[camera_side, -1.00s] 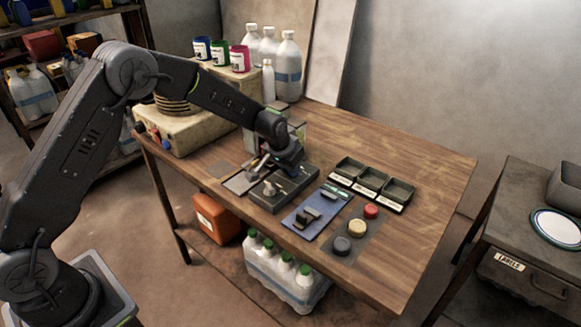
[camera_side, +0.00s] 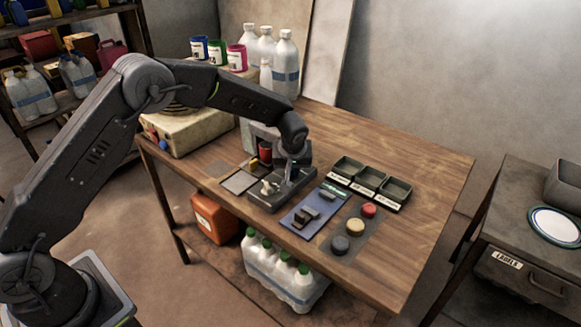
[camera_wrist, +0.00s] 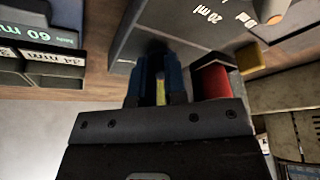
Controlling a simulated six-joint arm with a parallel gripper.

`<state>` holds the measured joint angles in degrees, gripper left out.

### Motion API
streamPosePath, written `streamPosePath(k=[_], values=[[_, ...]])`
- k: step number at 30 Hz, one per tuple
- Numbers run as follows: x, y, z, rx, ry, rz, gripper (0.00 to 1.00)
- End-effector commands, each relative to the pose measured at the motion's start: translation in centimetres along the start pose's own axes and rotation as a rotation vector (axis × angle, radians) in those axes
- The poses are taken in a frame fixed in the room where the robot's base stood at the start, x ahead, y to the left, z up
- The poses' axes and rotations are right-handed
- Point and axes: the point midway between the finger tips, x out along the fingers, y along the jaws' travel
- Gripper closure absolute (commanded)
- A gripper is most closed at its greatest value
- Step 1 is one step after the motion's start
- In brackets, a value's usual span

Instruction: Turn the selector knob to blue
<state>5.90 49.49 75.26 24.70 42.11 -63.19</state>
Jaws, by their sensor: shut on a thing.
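A dark control box (camera_side: 262,203) lies on the wooden table. A pale knob (camera_side: 268,188) stands on its top; in the wrist view a pale knob (camera_wrist: 273,11) with an orange mark sits by printed labels, one reading "20 ml". My gripper (camera_side: 290,178) points down at the box's back right part, right of the pale knob. In the wrist view its blue fingers (camera_wrist: 157,82) are shut on a narrow yellow piece (camera_wrist: 160,88). The fingers hide most of it, so I cannot tell whether it is the selector knob. No blue mark on the box is readable.
A red cylinder (camera_side: 265,151) and a small yellow part (camera_side: 253,163) stand close behind the box. A blue panel (camera_side: 312,211) with dark blocks, round buttons (camera_side: 341,244) and three labelled trays (camera_side: 371,179) lie to the right. The table's far right is clear.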

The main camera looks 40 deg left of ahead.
Motion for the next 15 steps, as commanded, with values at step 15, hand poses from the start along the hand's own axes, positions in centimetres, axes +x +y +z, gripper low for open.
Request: streamPosePath(k=[15], values=[[-0.03, 0.47, -0.06, -0.284, -0.001, -0.116, 1.00]])
